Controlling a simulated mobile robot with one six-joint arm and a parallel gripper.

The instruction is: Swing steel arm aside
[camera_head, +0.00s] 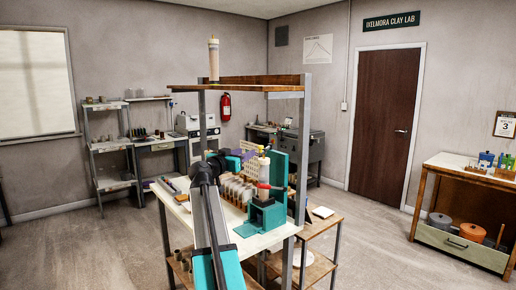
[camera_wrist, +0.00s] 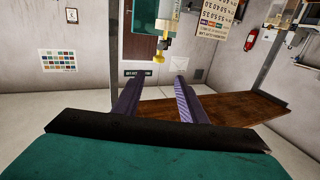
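A teal bench device (camera_head: 270,216) stands at the front right of the work table. A pale cylinder with a yellow part (camera_head: 264,168) stands above its red piece (camera_head: 263,192). In the wrist view, whose picture is upside down, a yellow tip (camera_wrist: 160,57) on a pale cylinder shows beyond my fingers. I cannot make out a separate steel arm for sure. My gripper (camera_wrist: 159,77) has its two purple fingers apart with nothing between them.
Several small pale pots (camera_head: 236,190) stand in rows on the table (camera_head: 252,243). A wooden shelf (camera_head: 240,85) on grey posts spans above, with a tall cylinder (camera_head: 213,60) on it. A low side table (camera_head: 322,226) stands at the right. Open floor lies toward the door (camera_head: 385,115).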

